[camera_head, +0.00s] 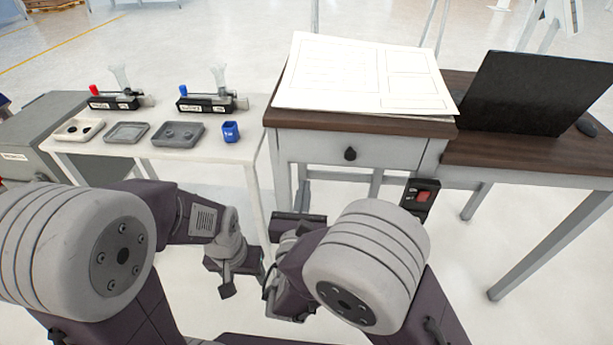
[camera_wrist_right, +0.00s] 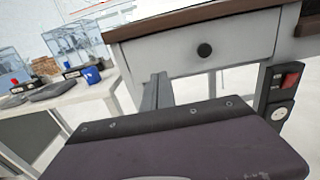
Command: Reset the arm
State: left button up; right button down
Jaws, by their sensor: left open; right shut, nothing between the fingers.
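My left gripper (camera_head: 243,277) is low in the head view, in front of the white side table. Its dark fingers are apart and nothing shows between them. My right gripper (camera_head: 303,192) points away from me, below the desk drawer. Its fingers are together and empty, and they also show in the right wrist view (camera_wrist_right: 157,92) in front of the drawer. Both arms are bent, with their large grey joints near the bottom of the head view. Neither gripper is seen touching anything.
The white side table (camera_head: 215,153) holds trays, a blue cup (camera_head: 230,131) and two small devices. The wooden desk has a closed drawer (camera_head: 347,152), paper sheets (camera_head: 365,75) and a black laptop (camera_head: 537,92).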

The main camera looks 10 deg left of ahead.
jog(key=shift+s+f, duration=0.1)
jog(key=shift+s, duration=0.05)
